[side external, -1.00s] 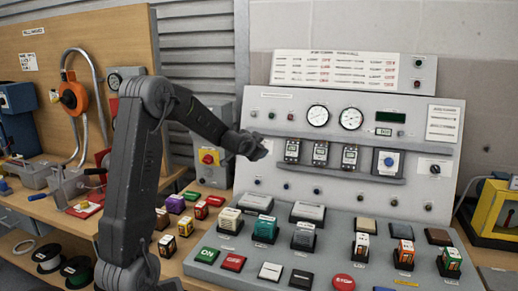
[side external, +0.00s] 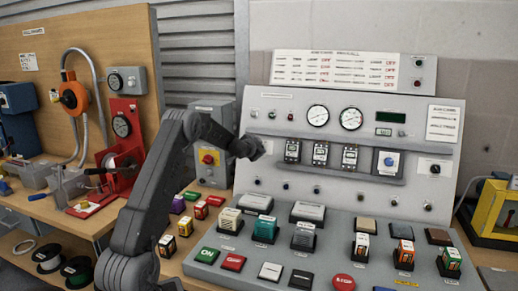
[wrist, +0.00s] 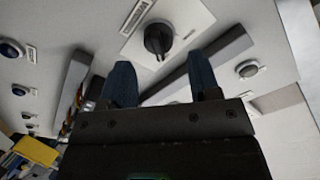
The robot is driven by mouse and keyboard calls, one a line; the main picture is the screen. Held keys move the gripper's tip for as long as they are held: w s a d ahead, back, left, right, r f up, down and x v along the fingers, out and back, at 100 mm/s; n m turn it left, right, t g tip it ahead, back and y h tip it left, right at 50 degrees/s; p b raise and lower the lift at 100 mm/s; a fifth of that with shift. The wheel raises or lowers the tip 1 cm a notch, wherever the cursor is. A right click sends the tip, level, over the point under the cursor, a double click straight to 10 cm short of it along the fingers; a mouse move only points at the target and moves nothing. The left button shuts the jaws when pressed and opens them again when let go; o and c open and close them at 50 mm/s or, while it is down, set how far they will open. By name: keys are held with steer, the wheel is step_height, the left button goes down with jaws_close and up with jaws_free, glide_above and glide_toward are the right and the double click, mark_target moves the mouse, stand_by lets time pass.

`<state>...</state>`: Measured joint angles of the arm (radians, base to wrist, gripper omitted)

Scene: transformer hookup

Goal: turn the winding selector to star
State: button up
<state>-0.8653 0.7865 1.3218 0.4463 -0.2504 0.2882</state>
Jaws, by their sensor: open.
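A black rotary knob, the winding selector (wrist: 158,40), sits on a white square plate in the wrist view, with its pointer end toward the bottom of the picture. A black knob on a white plate at the panel's right side (side external: 435,169) looks like the same one. My gripper (wrist: 164,84) is open, its two dark blue fingers apart and nothing between them. The knob lies beyond the fingertips, apart from them. In the side view my gripper (side external: 258,150) appears in front of the panel's left part; its fingers are too small to make out.
The grey panel (side external: 300,110) carries gauges, several small meters on a ledge, and buttons. A sloping desk (side external: 330,262) with several coloured blocks stands below it. A grey bar (wrist: 215,62) runs close to the fingers. A red winder (side external: 122,150) stands left of my arm.

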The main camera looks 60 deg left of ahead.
steer(key=shift+x, duration=1.5)
steer(key=c, duration=0.9)
